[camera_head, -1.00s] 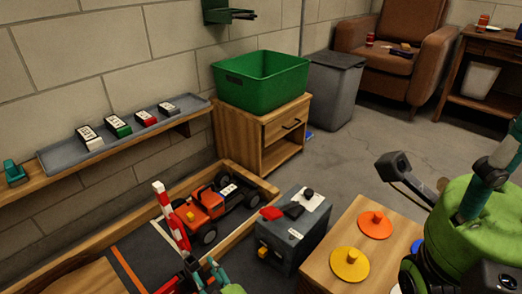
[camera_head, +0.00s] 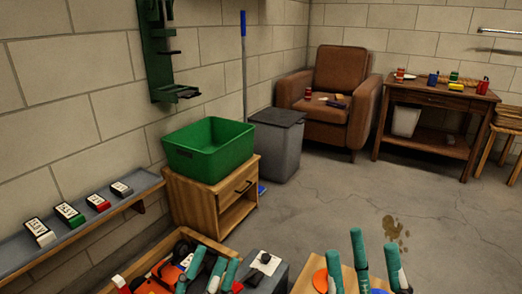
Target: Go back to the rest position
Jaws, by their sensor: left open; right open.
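My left gripper (camera_head: 212,265) is at the bottom, left of centre, with its teal fingers pointing up, apart and empty. It stands in front of the orange racecar (camera_head: 157,284), which is mostly cut off by the lower edge and hidden by the fingers. My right gripper (camera_head: 365,258) is at the bottom, right of centre, with its teal fingers pointing up, spread and empty. It is in front of a small wooden table with an orange disc (camera_head: 320,281). Neither gripper appears to hold anything.
A grey wall shelf (camera_head: 85,226) holds several labelled packs. A green bin (camera_head: 208,150) stands on a wooden cabinet (camera_head: 205,209). A grey box (camera_head: 270,275) is between the grippers. A grey trash can (camera_head: 276,148), brown armchair (camera_head: 338,90) and side table (camera_head: 436,96) stand farther back.

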